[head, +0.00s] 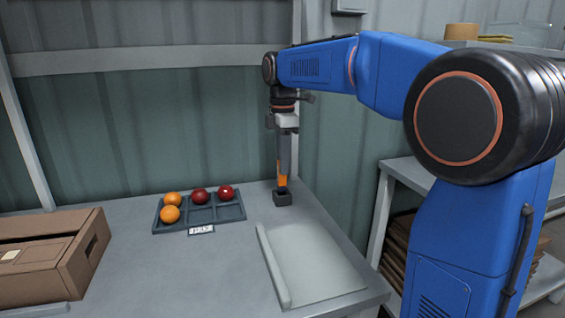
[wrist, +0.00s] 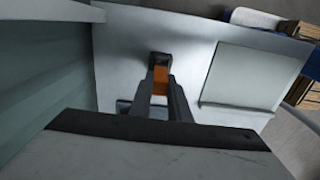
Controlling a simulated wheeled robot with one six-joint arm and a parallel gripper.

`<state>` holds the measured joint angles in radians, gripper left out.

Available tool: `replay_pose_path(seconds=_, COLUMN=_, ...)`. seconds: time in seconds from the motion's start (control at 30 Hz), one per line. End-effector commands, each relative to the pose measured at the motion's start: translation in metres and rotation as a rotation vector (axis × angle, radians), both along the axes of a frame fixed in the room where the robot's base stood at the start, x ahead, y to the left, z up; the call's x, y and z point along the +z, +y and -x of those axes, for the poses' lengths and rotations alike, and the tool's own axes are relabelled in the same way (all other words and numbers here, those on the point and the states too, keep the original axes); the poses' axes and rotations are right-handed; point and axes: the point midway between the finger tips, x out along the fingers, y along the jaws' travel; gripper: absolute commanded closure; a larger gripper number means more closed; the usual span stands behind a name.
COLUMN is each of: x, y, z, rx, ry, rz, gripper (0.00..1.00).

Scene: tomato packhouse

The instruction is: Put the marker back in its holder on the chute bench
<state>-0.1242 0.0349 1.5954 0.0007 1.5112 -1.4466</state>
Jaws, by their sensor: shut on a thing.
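The marker (head: 282,181) is orange and stands upright in my gripper (head: 284,170), which is shut on it. Its lower end meets the top of the holder (head: 283,199), a small dark block at the back right of the chute bench (head: 215,262). I cannot tell how deep the marker's tip sits in the holder. In the wrist view the orange marker (wrist: 160,78) shows between the two fingers of my gripper (wrist: 160,88), with the dark holder (wrist: 160,58) just beyond it.
A dark divided tray (head: 199,225) with red and orange tomatoes lies left of the holder. A pale sloped chute plate (head: 315,262) with a raised edge lies in front, to the right. A cardboard box (head: 75,265) stands at left. The wall (head: 150,130) is close behind.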

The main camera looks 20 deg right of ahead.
Motion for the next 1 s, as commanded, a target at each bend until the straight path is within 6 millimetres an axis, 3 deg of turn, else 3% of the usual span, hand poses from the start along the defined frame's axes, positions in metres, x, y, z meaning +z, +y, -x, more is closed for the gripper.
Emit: replay_pose_path(seconds=1.0, x=-0.012, y=0.0, z=0.0, rx=0.0, ry=0.001, rz=0.0, gripper=1.0)
